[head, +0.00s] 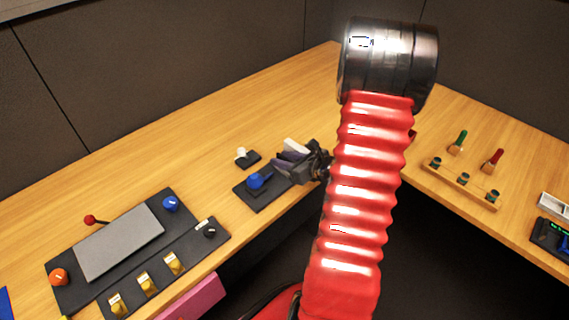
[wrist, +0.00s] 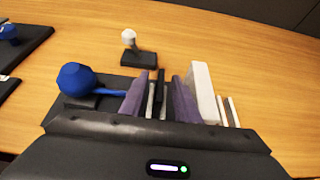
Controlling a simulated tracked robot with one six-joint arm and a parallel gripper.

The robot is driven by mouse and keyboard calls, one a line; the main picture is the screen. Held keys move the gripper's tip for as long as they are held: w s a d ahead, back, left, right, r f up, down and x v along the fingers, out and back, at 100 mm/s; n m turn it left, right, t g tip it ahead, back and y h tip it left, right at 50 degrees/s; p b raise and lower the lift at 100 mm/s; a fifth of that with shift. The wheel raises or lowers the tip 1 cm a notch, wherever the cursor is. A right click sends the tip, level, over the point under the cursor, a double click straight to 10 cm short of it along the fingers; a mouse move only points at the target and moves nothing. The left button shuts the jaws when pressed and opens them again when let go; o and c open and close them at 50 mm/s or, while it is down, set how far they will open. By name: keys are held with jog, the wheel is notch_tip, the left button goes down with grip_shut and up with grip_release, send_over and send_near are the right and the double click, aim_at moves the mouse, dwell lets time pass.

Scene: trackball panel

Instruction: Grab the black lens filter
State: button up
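A thin black upright slab, which looks like the black lens filter (wrist: 160,93), stands between thin pale upright strips in the wrist view. My gripper (wrist: 161,92) has two purple-grey fingers, one on each side of the slab and strips. The fingers are apart, with the slab between them and some gap showing, so the gripper looks open. In the head view my gripper (head: 291,158) is over the dark board at the table's front edge. The black slab cannot be made out there. The lower ends of the slab and strips are hidden by my gripper's body.
A thick white slab (wrist: 203,92) stands close beside the right finger. A blue knobbed lever (wrist: 80,80) is left of the fingers. A white knob on a black base (wrist: 131,47) stands behind. A trackball panel (head: 120,242) is at left, a wooden switch rack (head: 463,187) at right.

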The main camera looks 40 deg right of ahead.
jog(key=shift+c, duration=0.5)
grip_shut()
